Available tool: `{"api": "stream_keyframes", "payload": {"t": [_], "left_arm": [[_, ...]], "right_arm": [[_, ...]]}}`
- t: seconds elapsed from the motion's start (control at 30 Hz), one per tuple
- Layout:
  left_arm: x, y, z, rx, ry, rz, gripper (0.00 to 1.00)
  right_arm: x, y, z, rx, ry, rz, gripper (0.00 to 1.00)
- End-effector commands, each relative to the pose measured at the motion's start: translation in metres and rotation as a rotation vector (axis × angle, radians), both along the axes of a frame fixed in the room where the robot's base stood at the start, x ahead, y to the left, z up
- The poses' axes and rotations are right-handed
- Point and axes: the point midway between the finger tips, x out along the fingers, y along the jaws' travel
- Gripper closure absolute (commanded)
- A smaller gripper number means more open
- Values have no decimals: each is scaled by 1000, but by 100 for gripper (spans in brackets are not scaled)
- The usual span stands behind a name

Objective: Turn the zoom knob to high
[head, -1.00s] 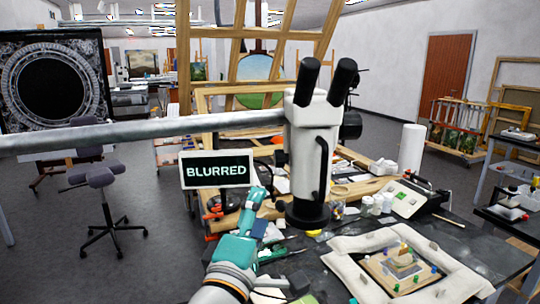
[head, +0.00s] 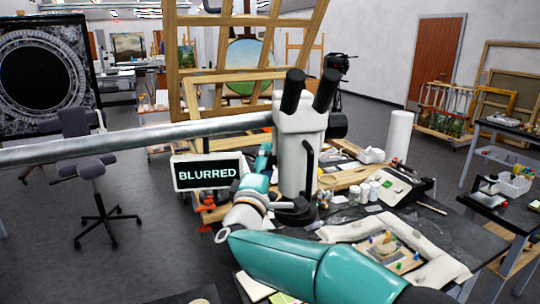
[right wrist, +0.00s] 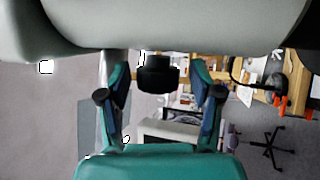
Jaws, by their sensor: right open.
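The white microscope (head: 297,150) with two black eyepieces stands on the dark bench, held on a grey horizontal bar. My right gripper (head: 264,158) is at the left side of its body, partly hidden behind my own wrist. In the right wrist view my right gripper (right wrist: 159,85) is open, its two fingers on either side of a black round knob (right wrist: 158,74) under the pale microscope body (right wrist: 180,22). Gaps show between knob and fingers. I cannot read any knob marking. A small screen (head: 207,173) left of the microscope reads "BLURRED". My left gripper is not in view.
A padded white frame (head: 435,246) around a small fragment lies on the bench at right. White jars (head: 369,192), a grey device (head: 404,185) and a paper roll (head: 398,135) stand behind it. A stool (head: 95,180) stands on open floor at left.

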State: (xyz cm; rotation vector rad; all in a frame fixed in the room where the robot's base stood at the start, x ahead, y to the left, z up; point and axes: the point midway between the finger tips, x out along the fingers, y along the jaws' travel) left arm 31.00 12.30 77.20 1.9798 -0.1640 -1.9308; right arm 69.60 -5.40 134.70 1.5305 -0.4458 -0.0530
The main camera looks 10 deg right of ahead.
Motion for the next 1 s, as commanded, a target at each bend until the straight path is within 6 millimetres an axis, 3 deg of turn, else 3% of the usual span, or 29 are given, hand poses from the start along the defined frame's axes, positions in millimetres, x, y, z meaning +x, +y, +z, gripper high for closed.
{"api": "stream_keyframes", "payload": {"t": [0.37, 0.7, 0.73, 1.0], "left_arm": [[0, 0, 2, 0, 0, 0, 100], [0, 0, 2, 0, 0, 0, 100], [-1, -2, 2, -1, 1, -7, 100], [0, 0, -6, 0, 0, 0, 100]], "right_arm": [[5, -2, 1, 0, 0, 0, 35], [5, -2, 0, 0, 1, 0, 92], [5, -16, 1, 0, 2, -7, 95], [5, -6, -3, 3, -27, -7, 95]]}}
